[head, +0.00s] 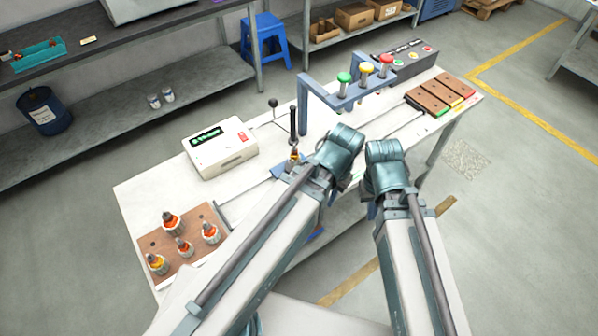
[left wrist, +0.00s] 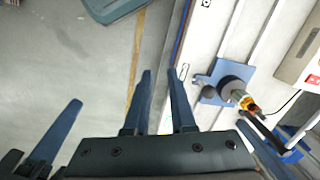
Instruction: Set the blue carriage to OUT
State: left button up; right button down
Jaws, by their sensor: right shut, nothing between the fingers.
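The blue carriage (head: 279,170) sits on the rail in the middle of the bench, partly hidden by my left forearm in the head view. In the left wrist view the carriage (left wrist: 206,82) is a blue plate with a dark round knob and an armature with orange and copper parts. My left gripper (left wrist: 160,74) is open and empty, its fingers beside the bench's front edge, apart from the carriage. It is hidden behind its wrist in the head view. My right gripper (head: 371,210) is shut and empty below its wrist, near the bench's front edge.
A white box with a green display (head: 220,148) stands behind the carriage. A brown tray (head: 211,216) with several armatures lies at the left. A blue frame (head: 330,103) with green, yellow and red buttons and brown blocks (head: 428,98) stand at the right.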

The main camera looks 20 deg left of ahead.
pick_arm(q)
jog(key=o, duration=0.6)
jog(key=shift+m+h, duration=0.6)
jog(key=shift+m, duration=0.1)
jog(key=w+a, duration=0.2)
jog(key=w, duration=0.2)
jog(key=w+a, duration=0.3)
jog(key=w, duration=0.1)
jog(key=w+a, duration=0.2)
jog(key=w, duration=0.2)
jog(key=shift+w+a+r, duration=0.1)
jog(key=shift+w+a, duration=0.1)
jog(key=shift+a, duration=0.05)
jog(key=shift+s, duration=0.1)
notch_tip(320, 180, down, 14)
jog(key=b, duration=1.3)
jog(key=shift+b, duration=0.3)
jog(key=shift+r, duration=0.1)
grip_shut()
jog(key=shift+d, duration=0.1)
